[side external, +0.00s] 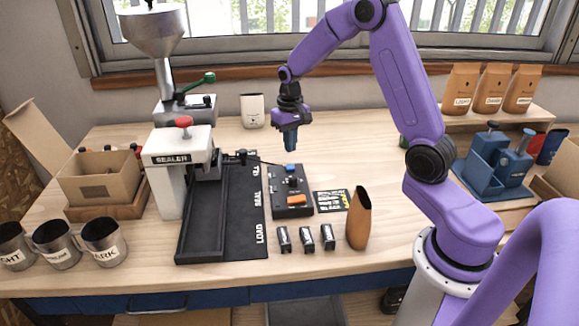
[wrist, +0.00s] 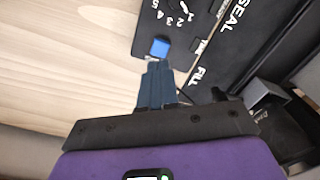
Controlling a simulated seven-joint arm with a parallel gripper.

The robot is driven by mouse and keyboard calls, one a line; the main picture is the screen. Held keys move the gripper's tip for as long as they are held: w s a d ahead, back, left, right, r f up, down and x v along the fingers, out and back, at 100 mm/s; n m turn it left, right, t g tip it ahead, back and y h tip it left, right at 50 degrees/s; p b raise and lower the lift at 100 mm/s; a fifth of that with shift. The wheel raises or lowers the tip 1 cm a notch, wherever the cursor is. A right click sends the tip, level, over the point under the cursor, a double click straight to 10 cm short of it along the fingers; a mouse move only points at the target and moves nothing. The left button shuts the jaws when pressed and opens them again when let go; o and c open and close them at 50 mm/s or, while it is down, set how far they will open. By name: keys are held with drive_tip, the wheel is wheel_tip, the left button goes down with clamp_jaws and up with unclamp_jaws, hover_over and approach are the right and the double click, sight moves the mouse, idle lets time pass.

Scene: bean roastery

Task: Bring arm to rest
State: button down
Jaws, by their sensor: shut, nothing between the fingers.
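The fingers look apart from the box, though the exact height is hard to tell.
The sealer (side external: 183,165) and its black track (side external: 220,215) stand left of my gripper. A brown pouch (side external: 358,220) and several small dark blocks (side external: 306,239) stand in front. Metal cups (side external: 55,243) are at the left, a blue holder (side external: 490,165) at the right. Bare table lies between gripper and arm.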

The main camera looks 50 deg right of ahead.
drive_tip(key=shift+a, duration=0.1)
idle(0.4)
drive_tip(key=s+a+r+n, duration=0.3)
drive_tip(key=s+a+n, duration=0.1)
drive_tip(key=s+a, duration=0.35)
drive_tip(key=s+a+r+n, duration=0.35)
drive_tip(key=s+a, duration=0.25)
drive_tip(key=a, duration=0.2)
drive_tip(key=s+r+n, duration=0.1)
drive_tip(key=s+n, duration=0.7)
drive_tip(key=s, duration=1.1)
drive_tip(key=shift+a+r, duration=0.2)
drive_tip(key=shift+r, duration=0.1)
